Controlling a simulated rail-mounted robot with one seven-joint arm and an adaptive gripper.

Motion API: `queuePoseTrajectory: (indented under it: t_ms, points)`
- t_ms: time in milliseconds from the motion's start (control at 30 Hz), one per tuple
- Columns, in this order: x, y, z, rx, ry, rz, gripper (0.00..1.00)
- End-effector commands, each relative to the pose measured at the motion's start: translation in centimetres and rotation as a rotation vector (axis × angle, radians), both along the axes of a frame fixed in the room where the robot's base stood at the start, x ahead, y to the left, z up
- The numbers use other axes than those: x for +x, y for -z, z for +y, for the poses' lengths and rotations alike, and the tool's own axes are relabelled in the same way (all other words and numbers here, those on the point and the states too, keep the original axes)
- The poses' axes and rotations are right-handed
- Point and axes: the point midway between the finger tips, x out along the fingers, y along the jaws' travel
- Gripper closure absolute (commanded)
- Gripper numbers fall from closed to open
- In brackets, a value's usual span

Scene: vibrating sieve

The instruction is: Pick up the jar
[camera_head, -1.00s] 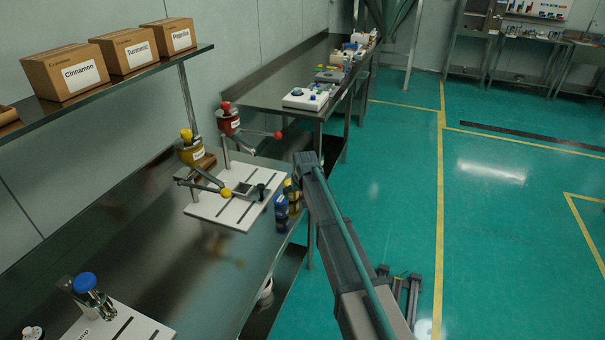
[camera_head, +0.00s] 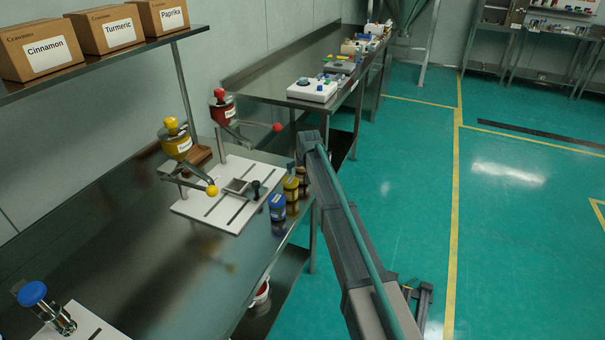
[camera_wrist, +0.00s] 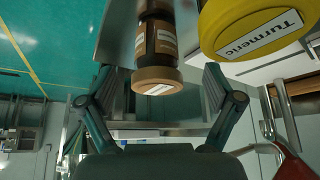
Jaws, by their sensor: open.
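A brown jar (camera_wrist: 157,78) with a labelled brown end stands out in the wrist view, between the two fingers of my gripper (camera_wrist: 162,88). The fingers are open, with a visible gap on each side of it. A yellow piece labelled Turmeric (camera_wrist: 250,28) is close by on the right. In the head view a blue-topped jar (camera_head: 277,207) and a yellow-topped jar (camera_head: 291,188) stand by the table's right edge. A dark brown jar (camera_head: 302,174) behind them is partly hidden by my arm. My gripper's fingers are not clear in the head view.
A white board (camera_head: 208,209) carries yellow (camera_head: 176,143) and red (camera_head: 221,110) hoppers with ball-ended levers, left of the jars. Another board with a blue-topped device (camera_head: 35,295) is at the front left. Labelled boxes (camera_head: 105,30) sit on the shelf. The middle tabletop is clear.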

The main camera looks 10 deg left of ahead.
Motion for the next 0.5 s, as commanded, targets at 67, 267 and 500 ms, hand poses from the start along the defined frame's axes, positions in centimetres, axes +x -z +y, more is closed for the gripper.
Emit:
queuePoseTrajectory:
  t_ms: [67,267,500]
  points:
    - [0.6,0.8,0.2,0.0,0.0,0.0,0.1]
    - [1.1,1.8,0.2,0.0,0.0,0.001,0.1]
    - [2.9,4.1,0.4,-0.001,0.0,0.002,0.1]
